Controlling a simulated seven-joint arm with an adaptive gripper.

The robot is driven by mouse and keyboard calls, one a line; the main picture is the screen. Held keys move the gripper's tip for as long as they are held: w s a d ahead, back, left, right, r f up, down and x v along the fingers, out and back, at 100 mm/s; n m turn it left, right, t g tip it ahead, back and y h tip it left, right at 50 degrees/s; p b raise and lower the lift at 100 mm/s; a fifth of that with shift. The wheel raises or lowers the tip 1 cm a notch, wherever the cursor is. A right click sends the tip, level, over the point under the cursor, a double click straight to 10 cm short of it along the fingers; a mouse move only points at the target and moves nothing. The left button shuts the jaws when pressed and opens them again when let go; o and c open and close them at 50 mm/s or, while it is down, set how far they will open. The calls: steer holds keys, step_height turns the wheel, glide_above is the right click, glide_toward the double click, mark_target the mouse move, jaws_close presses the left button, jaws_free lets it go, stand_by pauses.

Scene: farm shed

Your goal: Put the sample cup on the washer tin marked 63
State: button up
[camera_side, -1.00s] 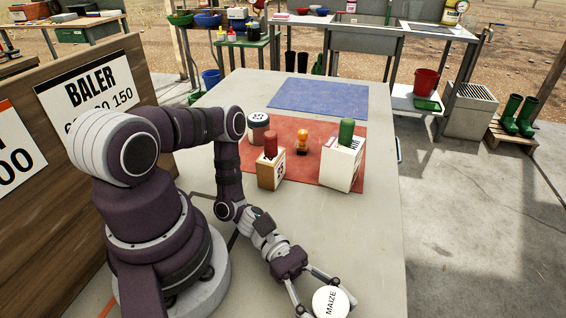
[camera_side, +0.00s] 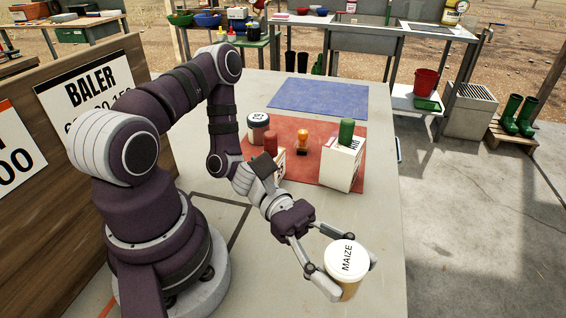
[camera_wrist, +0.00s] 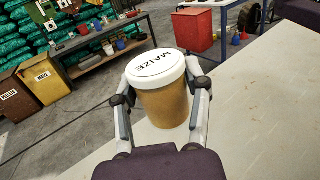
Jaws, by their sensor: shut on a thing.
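The sample cup (camera_side: 347,262) is tan with a white lid marked MAIZE. My gripper (camera_side: 347,275) is shut on its sides and holds it upright near the front right of the table. In the wrist view the cup (camera_wrist: 165,105) stands between both fingers (camera_wrist: 162,110). A round tin (camera_side: 258,129) with a dark band and a white top with a dark marking sits at the back left of the red mat. Its marking is too small to read surely. My gripper is well in front of it and to its right.
On the red mat (camera_side: 311,178) stand a white box (camera_side: 341,165) with a green cylinder (camera_side: 346,132), an orange-topped stamp-like item (camera_side: 302,140) and a red cylinder (camera_side: 270,143) on a box partly hidden by my arm. The blue mat (camera_side: 320,98) behind is empty.

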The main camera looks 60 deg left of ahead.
steer(key=w+a+n+t+y, duration=0.3)
steer(key=w+a+n+t, duration=0.1)
steer(key=w, duration=0.4)
steer(key=w+a+n+t+y, duration=0.3)
steer(key=w+t, duration=0.3)
steer(key=w, duration=0.2)
steer(key=shift+a+n+t, duration=0.3)
steer(key=shift+a+n, duration=0.2)
steer(key=shift+a, duration=0.2)
steer(key=w+a+r+n+t+y, duration=0.1)
steer(key=a+y, duration=0.1)
steer(key=w+a+r+n+t+y, duration=0.1)
steer(key=w+a+y, duration=0.1)
steer(key=w+a+r+n+t+y, duration=0.1)
steer(key=w+a+n, duration=0.1)
steer(key=shift+a+r+y, duration=0.1)
steer(key=shift+r+y, duration=0.25)
steer(key=shift+y, duration=0.05)
steer(key=w+a+r+n+t+y, duration=0.1)
steer(key=w+a+r+n+y, duration=0.1)
steer(key=a+r+n+y, duration=0.25)
steer(key=n+g+y, duration=0.8)
steer(key=n+y, duration=0.3)
steer(key=y, duration=0.6)
glide_above(258, 117)
steer(key=shift+h, duration=0.25)
step_height(258, 117, down, 6)
steer(key=shift+w+r, duration=0.1)
steer(key=shift+r, duration=0.1)
steer(key=shift+f, duration=2.35)
